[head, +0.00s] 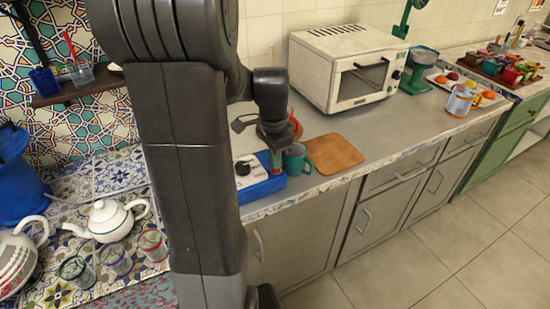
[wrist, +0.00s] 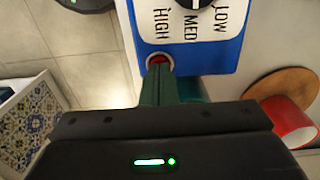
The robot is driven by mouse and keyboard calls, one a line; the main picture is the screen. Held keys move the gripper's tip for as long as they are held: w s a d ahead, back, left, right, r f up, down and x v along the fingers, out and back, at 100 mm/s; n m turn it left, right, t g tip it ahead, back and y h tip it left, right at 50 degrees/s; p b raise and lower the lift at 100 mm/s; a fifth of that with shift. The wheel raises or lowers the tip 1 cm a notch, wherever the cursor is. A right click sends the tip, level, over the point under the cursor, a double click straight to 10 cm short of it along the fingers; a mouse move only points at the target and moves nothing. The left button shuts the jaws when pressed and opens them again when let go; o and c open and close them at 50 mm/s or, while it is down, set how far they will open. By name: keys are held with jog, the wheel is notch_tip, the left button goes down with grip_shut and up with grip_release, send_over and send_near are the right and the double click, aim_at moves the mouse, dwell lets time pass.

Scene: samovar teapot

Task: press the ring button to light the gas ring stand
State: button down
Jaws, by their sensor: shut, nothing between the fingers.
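A blue control box (head: 264,188) with a white top and a black knob (head: 242,168) sits on the counter near its front edge. In the wrist view the box (wrist: 222,60) shows the labels HIGH, MED and LOW, and a round red button (wrist: 158,59) in a pale ring near its corner. My gripper (wrist: 159,70) is shut and empty, its green fingertips at the button and covering its lower part. I cannot tell whether they touch or press it. In the head view my gripper (head: 275,168) points down over the right end of the box. I cannot clearly identify the gas ring stand.
A teal mug (head: 297,161) stands right beside my gripper, with a wooden board (head: 335,154) to its right. A white toaster oven (head: 345,68) stands behind. A white teapot (head: 106,219) and several glasses are on the tiled surface at left. The counter front is clear right of the board.

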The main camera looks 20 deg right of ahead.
jog(key=shift+f+b, duration=0.4)
jog(key=shift+f, duration=0.25)
jog(key=shift+s+a+f, duration=0.15)
jog(key=shift+s+f, duration=0.1)
jog(key=shift+f, duration=0.25)
jog(key=shift+w+r, duration=0.1)
jog(key=shift+r, duration=0.35)
notch_tip(320, 180, up, 14)
jog(key=p, duration=0.3)
jog(key=shift+w, duration=0.35)
